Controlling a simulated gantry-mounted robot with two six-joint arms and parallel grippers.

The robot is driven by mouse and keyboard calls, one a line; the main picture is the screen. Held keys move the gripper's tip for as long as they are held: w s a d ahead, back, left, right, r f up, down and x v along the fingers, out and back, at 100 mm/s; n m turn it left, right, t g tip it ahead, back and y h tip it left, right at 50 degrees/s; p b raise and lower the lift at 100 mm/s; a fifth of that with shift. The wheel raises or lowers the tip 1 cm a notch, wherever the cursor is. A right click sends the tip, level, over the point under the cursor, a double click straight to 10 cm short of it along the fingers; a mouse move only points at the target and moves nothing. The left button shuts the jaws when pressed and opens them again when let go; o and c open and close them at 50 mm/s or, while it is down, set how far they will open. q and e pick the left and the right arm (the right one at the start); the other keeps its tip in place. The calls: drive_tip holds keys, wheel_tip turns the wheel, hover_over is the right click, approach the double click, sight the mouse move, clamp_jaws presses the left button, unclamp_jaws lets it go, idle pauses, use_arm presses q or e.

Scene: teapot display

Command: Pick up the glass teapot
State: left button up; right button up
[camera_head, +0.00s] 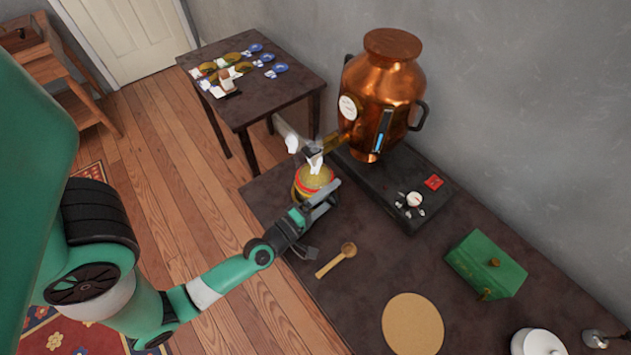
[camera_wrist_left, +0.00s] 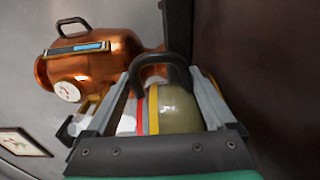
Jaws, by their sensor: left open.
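The glass teapot (camera_head: 304,186) stands at the left end of the dark table, below the copper urn's spout. It has a yellowish-green body with a red and a yellow band, which fill the middle of the left wrist view (camera_wrist_left: 178,112). My left gripper (camera_head: 322,194) is at the teapot's near right side. In the left wrist view its two fingers lie on either side of the teapot, with a dark curved handle (camera_wrist_left: 160,64) between the fingertips. The jaws are apart. Contact with the teapot cannot be made out. My right gripper does not show.
The copper urn (camera_head: 386,85) rises close behind the teapot, with a black base unit (camera_head: 385,190) beside it. A wooden spoon (camera_head: 337,260), a round cork mat (camera_head: 412,323) and a green box (camera_head: 486,262) lie to the right. A small side table (camera_head: 270,92) holds several plates and spoons.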

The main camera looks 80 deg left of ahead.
use_arm(q)
drive_tip(key=shift+c, duration=0.7)
clamp_jaws()
drive_tip(key=shift+r, duration=0.15)
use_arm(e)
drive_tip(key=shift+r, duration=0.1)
